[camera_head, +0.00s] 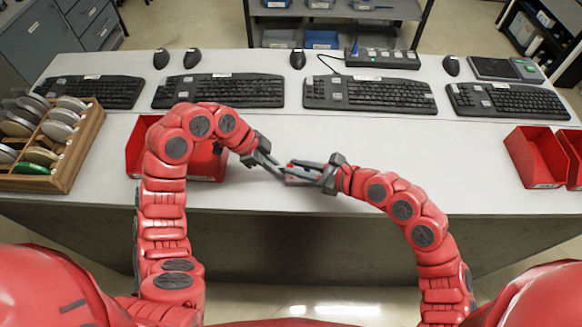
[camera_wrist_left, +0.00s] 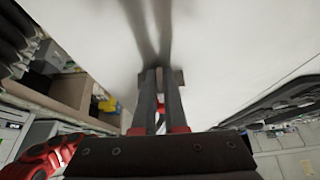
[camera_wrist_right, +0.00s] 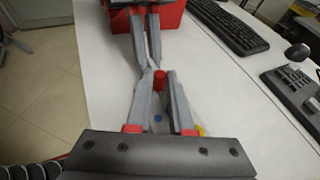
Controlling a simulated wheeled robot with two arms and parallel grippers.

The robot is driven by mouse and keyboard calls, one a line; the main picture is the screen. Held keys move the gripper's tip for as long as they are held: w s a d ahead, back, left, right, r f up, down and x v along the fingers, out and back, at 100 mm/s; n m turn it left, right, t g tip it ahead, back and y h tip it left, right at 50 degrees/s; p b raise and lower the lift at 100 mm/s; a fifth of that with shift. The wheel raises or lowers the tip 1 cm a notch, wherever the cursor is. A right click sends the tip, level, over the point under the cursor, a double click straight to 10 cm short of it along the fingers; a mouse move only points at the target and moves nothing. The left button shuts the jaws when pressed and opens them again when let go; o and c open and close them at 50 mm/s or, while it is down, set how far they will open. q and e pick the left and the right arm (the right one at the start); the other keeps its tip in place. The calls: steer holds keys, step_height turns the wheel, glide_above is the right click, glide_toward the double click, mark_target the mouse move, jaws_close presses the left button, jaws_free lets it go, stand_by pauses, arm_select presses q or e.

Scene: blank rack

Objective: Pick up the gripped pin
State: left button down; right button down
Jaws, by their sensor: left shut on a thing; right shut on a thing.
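A small pin with a red end (camera_wrist_right: 160,77) shows between the fingers of my right gripper (camera_wrist_right: 162,74) in the right wrist view. My left gripper (camera_head: 281,170) and right gripper (camera_head: 291,171) meet tip to tip above the front of the table in the head view, both shut on the pin. In the left wrist view a red bit (camera_wrist_left: 160,108) shows between my left gripper's long grey fingers (camera_wrist_left: 161,72). Most of the pin is hidden by the fingers, so its length and tilt cannot be told.
A red bin (camera_head: 213,165) stands behind my left arm. A wooden rack (camera_head: 72,172) of round discs is at the left. Red bins (camera_head: 533,158) stand at the right edge. Keyboards (camera_head: 218,91) and mice line the back. The white table's (camera_head: 440,150) middle right is clear.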

stand_by(0.3)
step_height(320, 180, up, 10)
stand_by(0.4)
arm_select(q)
steer(key=c, duration=0.9)
jaws_free()
steer(key=v, duration=0.7)
steer(key=shift+a+r, duration=0.1)
steer(key=shift+r, duration=0.15)
